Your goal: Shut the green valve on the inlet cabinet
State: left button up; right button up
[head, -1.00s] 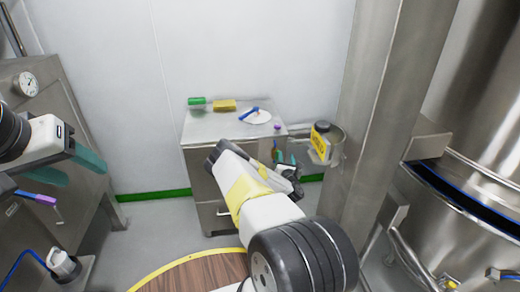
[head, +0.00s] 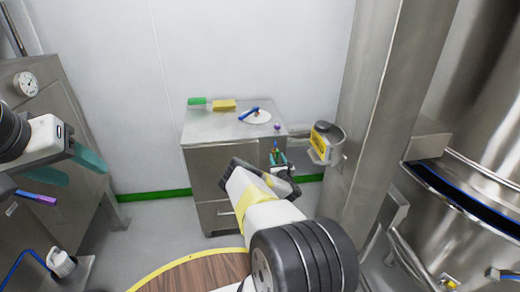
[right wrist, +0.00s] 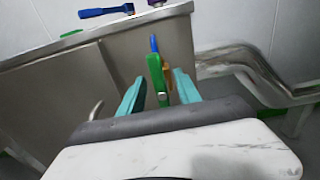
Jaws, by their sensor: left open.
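A green valve handle (right wrist: 155,76) stands upright on the front of the steel cabinet (right wrist: 75,85), beside an orange part (right wrist: 167,70) and a blue part (right wrist: 154,44). My right gripper (right wrist: 161,84) is open, with its teal fingers on either side of the handle; I cannot tell if they touch it. In the head view, my right gripper (head: 279,159) is at the right front of this cabinet (head: 220,160), where the valve is small and partly hidden. My left gripper (head: 86,177) is open and empty in front of the left cabinet (head: 70,95).
A green-handled brush (head: 197,101), a yellow block (head: 224,105) and a blue tool on a white disc (head: 258,117) lie on the cabinet top. A yellow-labelled container (head: 321,142) sits in a holder by the steel column (head: 375,110). A steel vessel (head: 480,110) stands at right.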

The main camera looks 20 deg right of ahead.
grip_shut()
jog(key=shift+m, duration=0.3)
jog(key=m, duration=0.3)
jog(key=shift+d+m, duration=0.25)
jog(key=shift+m, duration=0.05)
jog(key=m, duration=0.4)
jog(key=shift+s+d+f+m, duration=0.1)
jog(key=shift+d+f+m, duration=0.05)
jog(key=shift+m, duration=0.15)
jog(key=shift+d+f+m, duration=0.1)
jog(key=shift+f+m, duration=0.1)
jog(key=shift+m, duration=2.1)
jog(key=shift+d+f+m, duration=0.1)
jog(key=shift+f+m, duration=0.1)
jog(key=shift+m, duration=2.1)
